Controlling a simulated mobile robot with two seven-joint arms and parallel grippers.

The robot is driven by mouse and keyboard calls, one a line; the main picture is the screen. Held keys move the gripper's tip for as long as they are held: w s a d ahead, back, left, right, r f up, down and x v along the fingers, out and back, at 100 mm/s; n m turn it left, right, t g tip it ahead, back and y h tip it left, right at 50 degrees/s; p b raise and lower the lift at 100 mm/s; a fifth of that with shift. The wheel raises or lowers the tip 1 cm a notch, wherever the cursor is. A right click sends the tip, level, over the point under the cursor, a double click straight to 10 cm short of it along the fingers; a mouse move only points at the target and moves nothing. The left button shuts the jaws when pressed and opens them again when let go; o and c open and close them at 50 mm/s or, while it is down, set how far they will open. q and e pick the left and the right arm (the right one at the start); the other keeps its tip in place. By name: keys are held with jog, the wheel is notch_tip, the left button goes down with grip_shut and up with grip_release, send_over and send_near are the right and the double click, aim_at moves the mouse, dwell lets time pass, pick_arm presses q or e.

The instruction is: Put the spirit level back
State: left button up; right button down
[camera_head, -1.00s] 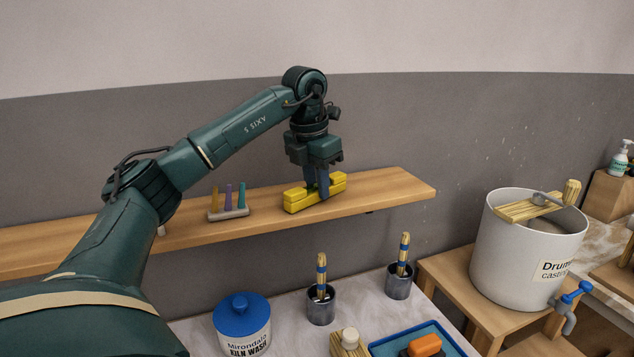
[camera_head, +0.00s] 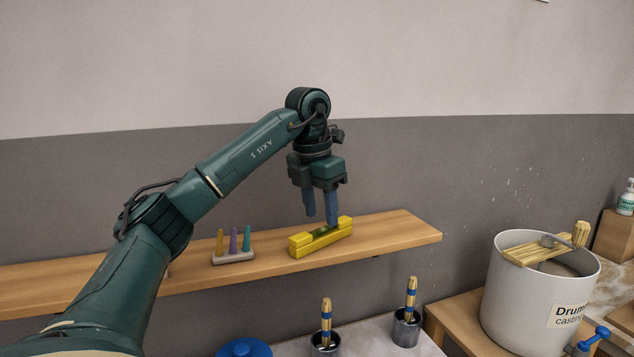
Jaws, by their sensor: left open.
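The yellow spirit level (camera_head: 304,246) lies on the wooden wall shelf (camera_head: 392,231), towards its right end, with a dark green vial area on its top. My left gripper (camera_head: 321,222) is open and points down at the level. Its two fingers are apart and the fingertips are at about the height of the level's top. I cannot tell whether a fingertip still touches the level. My right gripper is not in view.
A small rack with three coloured pegs (camera_head: 234,256) stands on the shelf left of the level. Below are two dark cups with brushes (camera_head: 325,342) (camera_head: 406,328), a blue lid (camera_head: 246,348) and a white bucket (camera_head: 521,303) with slats on top. The wall above is clear.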

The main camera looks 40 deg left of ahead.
aim_at(317, 229)
pick_arm(q)
notch_tip(317, 229, up, 8)
jog(key=s, duration=0.1)
jog(key=shift+f, duration=0.15)
jog(key=shift+s, duration=0.15)
dwell(0.6)
